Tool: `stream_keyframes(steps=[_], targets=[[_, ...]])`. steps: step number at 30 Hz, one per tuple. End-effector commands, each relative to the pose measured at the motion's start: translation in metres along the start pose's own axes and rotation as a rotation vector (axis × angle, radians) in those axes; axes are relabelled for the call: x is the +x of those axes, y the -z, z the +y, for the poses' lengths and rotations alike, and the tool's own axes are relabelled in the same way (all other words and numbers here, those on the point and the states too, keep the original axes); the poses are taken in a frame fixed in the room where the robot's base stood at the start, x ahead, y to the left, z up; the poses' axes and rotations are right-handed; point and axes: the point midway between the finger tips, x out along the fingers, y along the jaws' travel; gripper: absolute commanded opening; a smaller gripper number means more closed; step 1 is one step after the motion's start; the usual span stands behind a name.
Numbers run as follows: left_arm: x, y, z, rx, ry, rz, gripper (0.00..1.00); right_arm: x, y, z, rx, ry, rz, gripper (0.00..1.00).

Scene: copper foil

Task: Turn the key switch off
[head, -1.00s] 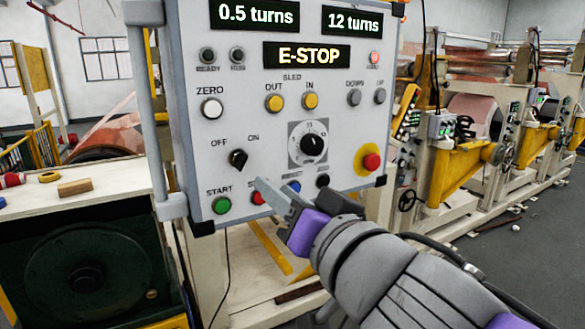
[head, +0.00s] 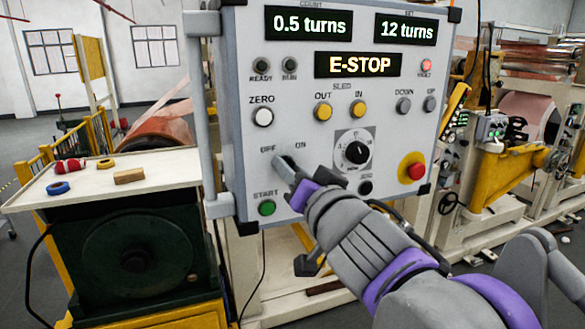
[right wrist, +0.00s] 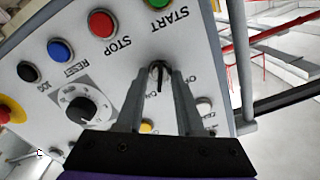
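The control panel (head: 236,120) faces me and its display reads E-STOP. The key switch is a black knob between the OFF and ON labels. In the head view my right gripper (head: 284,168) covers most of it. In the right wrist view the dark knob (right wrist: 160,77) shows between the two fingertips of the right gripper (right wrist: 160,72). The fingers stand apart on either side of the knob; I cannot tell whether they touch it. Which label the knob points to is hard to read here. My left gripper is not in view.
The green START button (head: 267,208) is just below the gripper. The red emergency button (head: 412,167) is at the panel's lower right. A dial (head: 354,152) is right of the gripper. A white-topped bench (head: 105,182) with tape rolls stands at left.

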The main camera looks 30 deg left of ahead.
Motion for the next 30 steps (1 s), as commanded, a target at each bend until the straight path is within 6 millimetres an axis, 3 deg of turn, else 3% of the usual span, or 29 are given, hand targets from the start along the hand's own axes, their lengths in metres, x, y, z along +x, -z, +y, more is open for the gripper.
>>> stream_keyframes(steps=[4, 10, 22, 30], targets=[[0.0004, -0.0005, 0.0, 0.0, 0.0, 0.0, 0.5, -0.0002, -0.0004, 0.0003, 0.0, 0.0, 0.0, 0.34], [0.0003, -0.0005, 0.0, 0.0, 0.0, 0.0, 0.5, -0.0004, -0.0003, 0.0002, 0.0, 0.0, 0.0, 0.0], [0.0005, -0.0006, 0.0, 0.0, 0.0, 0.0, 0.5, -0.0004, 0.0, 0.0001, -0.021, 0.0, 0.0, 0.0], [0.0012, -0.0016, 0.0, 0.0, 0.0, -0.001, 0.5, -0.0004, 0.0, -0.0001, -0.153, 0.001, 0.0, 0.0]])
